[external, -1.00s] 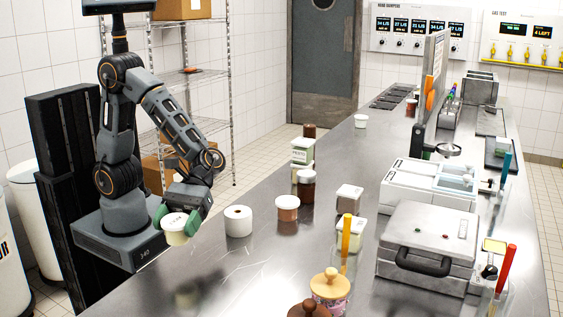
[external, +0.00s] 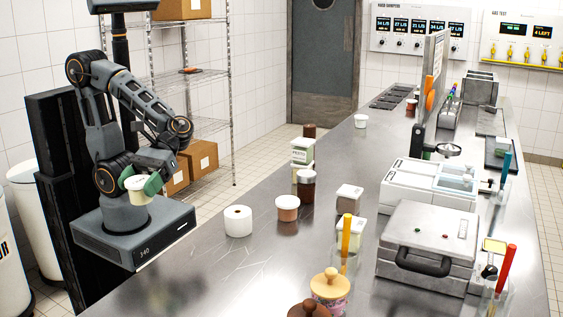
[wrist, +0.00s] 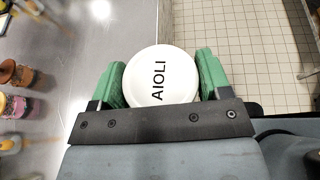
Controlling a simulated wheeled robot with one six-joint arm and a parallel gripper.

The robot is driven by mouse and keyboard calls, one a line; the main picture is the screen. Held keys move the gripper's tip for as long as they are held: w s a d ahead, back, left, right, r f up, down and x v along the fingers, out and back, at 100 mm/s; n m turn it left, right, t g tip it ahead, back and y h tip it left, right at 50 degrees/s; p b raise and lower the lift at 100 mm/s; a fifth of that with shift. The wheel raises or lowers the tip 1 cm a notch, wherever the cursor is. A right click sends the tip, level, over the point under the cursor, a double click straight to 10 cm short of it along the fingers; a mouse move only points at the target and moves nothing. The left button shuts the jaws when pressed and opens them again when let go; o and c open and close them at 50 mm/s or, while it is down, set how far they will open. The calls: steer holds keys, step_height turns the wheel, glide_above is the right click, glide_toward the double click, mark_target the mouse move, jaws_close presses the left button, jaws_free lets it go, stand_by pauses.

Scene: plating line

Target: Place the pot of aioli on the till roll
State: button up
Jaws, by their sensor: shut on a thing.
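The pot of aioli (external: 138,190) is a cream pot with a white lid, and my gripper (external: 142,186) is shut on it. In the wrist view the lid reads AIOLI (wrist: 160,76), with the green fingers of my gripper (wrist: 161,82) on both sides. The pot is held upright, over the floor to the left of the counter. The till roll (external: 238,221) is a white roll standing on end on the counter near its left edge, with a dark core hole on top. It is right of and a little lower than my gripper, apart from it. Nothing sits on it.
An orange-brown tub (external: 287,208) stands just right of the roll. A dark jar (external: 306,189) and a green-labelled tub (external: 302,154) stand behind it. A wooden-lidded jar (external: 330,289) is at the front. Bare counter (external: 190,270) lies in front of the roll.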

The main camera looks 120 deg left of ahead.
steer(key=s+a+f+m+g+y, duration=0.25)
steer(key=s+m+g+y, duration=0.35)
steer(key=m, duration=0.3)
steer(key=s+a+f+m+g+y, duration=0.1)
steer(key=s+f+m+g+y, duration=0.25)
steer(key=m+g+y, duration=0.4)
steer(key=w+a+r+m+t+y, duration=1)
steer(key=a+r+m+t+y, duration=0.35)
steer(key=m, duration=0.95)
steer(key=t, duration=0.2)
glide_above(238, 211)
steer(key=s, duration=0.1)
step_height(238, 211, down, 10)
steer(key=shift+f+p, duration=0.2)
steer(key=shift+p, duration=0.2)
steer(key=shift+w+f, duration=0.45)
steer(key=shift+f, duration=1.7)
